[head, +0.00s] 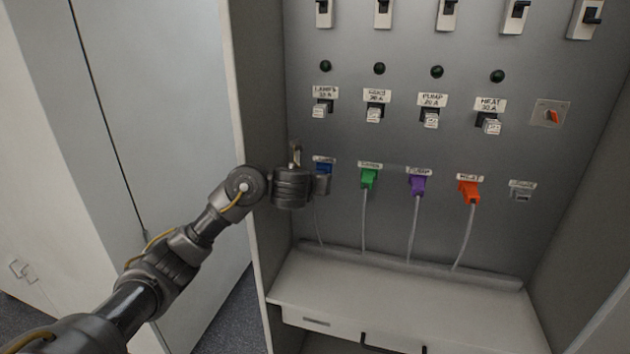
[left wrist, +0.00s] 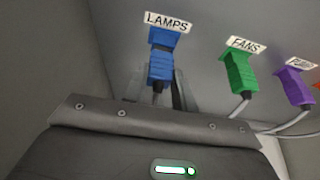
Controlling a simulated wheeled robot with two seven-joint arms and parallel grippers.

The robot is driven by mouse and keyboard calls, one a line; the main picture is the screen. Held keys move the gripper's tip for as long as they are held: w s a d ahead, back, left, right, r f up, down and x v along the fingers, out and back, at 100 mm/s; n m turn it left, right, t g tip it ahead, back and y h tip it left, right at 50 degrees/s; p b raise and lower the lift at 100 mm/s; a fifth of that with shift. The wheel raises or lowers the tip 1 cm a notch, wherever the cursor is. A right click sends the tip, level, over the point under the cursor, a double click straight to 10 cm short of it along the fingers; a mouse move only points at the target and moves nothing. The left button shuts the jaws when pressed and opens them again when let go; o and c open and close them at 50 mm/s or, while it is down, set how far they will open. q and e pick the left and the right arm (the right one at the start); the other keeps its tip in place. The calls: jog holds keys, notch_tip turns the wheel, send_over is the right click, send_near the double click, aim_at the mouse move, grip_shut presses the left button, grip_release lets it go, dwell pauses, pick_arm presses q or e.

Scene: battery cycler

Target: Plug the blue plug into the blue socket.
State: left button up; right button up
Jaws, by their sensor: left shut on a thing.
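The blue plug (left wrist: 160,68) is in my left gripper, whose fingers (left wrist: 163,88) are closed on both sides of it in the left wrist view. The plug's upper end meets the blue socket (left wrist: 169,40) under the LAMPS label. I cannot tell how deep it sits. In the head view the blue plug (head: 323,169) shows just above the fingers of my left gripper (head: 321,184), at the left of the socket row. A cable hangs below it. My right gripper is not in view.
Green (head: 369,178), purple (head: 418,185) and orange (head: 469,190) plugs sit in a row to the right, with cables hanging down. An empty grey socket (head: 521,190) is at the far right. Switches (head: 374,113) are above. A shelf (head: 400,296) is below. The cabinet's side wall (head: 252,150) is close on the left.

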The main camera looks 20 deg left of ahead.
pick_arm(q)
jog(key=shift+w+b, duration=0.55)
jog(key=shift+w, duration=0.1)
dwell(0.3)
jog(key=o, duration=1)
jog(key=shift+s, duration=0.1)
jog(key=p+v, duration=1)
jog(key=p, duration=0.1)
jog(key=shift+s+r, duration=0.15)
jog(key=shift+s, duration=0.2)
